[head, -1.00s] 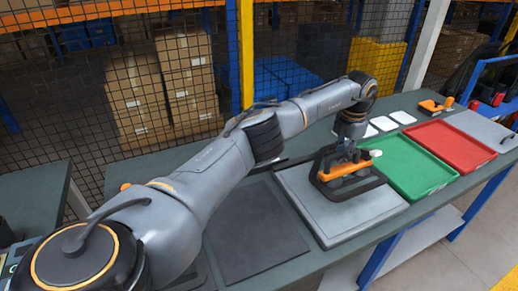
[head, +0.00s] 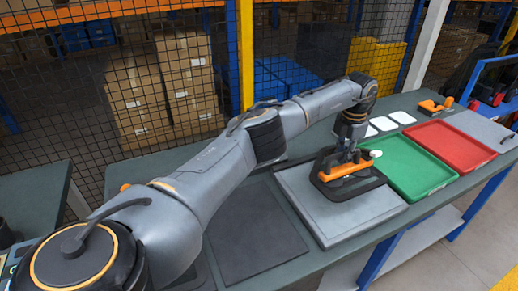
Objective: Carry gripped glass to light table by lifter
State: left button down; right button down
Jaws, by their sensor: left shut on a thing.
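My left gripper (head: 347,157) is shut on the orange handle of the lifter (head: 347,172), which has a black frame. The lifter is over the right part of the light table (head: 320,215), a pale grey square panel on the bench. I cannot tell whether the lifter touches the panel or hangs just above it. The glass cannot be made out; the lifter frame and the pale surface hide any clear edge of it. My right gripper is not in view.
A dark mat (head: 250,230) lies left of the light table. A green tray (head: 415,165) and a red tray (head: 452,145) lie to its right. Small white squares (head: 383,124) and an orange-and-black tool (head: 435,107) lie toward the back. A mesh fence (head: 280,60) stands behind the bench.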

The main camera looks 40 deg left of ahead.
aim_at(340, 167)
pick_arm(q)
jog(key=shift+w+f+b, duration=0.1)
jog(key=shift+f+b, duration=0.95)
jog(key=shift+f, duration=0.9)
jog(key=shift+f, duration=0.45)
jog(key=c, duration=1.2)
grip_release()
jog(key=shift+r, duration=0.1)
jog(key=shift+s, duration=0.2)
jog(key=shift+w+r, duration=0.1)
jog(key=shift+r, duration=0.15)
notch_tip(340, 167, up, 12)
jog(key=shift+f, duration=0.25)
